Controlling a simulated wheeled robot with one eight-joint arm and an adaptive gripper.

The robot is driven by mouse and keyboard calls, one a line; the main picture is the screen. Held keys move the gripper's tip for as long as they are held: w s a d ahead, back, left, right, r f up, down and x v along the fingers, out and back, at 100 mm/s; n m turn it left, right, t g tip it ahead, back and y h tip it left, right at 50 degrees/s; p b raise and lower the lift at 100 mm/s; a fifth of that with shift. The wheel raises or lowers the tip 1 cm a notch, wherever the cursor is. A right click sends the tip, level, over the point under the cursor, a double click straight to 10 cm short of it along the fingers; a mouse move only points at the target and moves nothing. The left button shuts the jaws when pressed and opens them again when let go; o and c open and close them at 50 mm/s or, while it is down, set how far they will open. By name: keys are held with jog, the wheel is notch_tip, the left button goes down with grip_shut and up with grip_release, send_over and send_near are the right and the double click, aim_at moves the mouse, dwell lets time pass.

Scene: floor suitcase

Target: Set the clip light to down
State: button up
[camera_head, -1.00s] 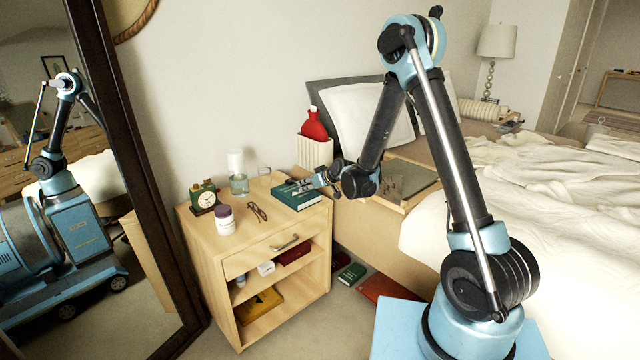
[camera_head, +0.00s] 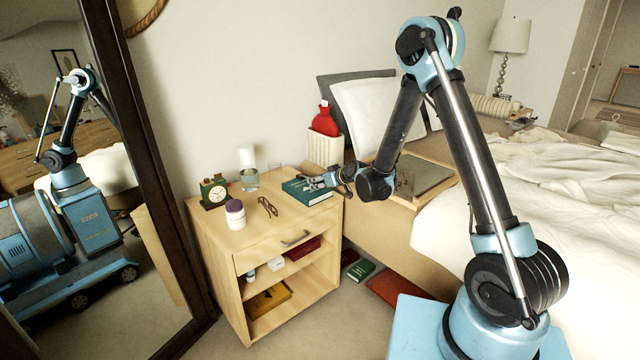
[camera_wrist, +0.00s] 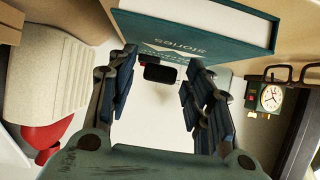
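The teal book (camera_head: 307,194) lies on the nightstand top, and its cover also fills the top of the wrist view (camera_wrist: 200,30). A small black block (camera_wrist: 160,73), which seems to be the clip light's head, shows at the book's edge between my fingers. Its clip and exact tilt are hard to make out. My gripper (camera_wrist: 160,82) is open, with one finger on either side of the black block and gaps between. In the head view my gripper (camera_head: 315,182) is just above the book's back edge and hides the light.
The nightstand (camera_head: 250,235) also holds a green clock (camera_head: 214,192), a pill bottle (camera_head: 235,214), eyeglasses (camera_head: 268,207) and a glass jar (camera_head: 249,180). A red hot-water bottle (camera_head: 324,120) stands in a cream holder (camera_head: 325,150) behind. The bed (camera_head: 520,190) is to the right, a mirror (camera_head: 70,200) to the left.

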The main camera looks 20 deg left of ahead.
jog(key=v, duration=1.2)
dwell(0.3)
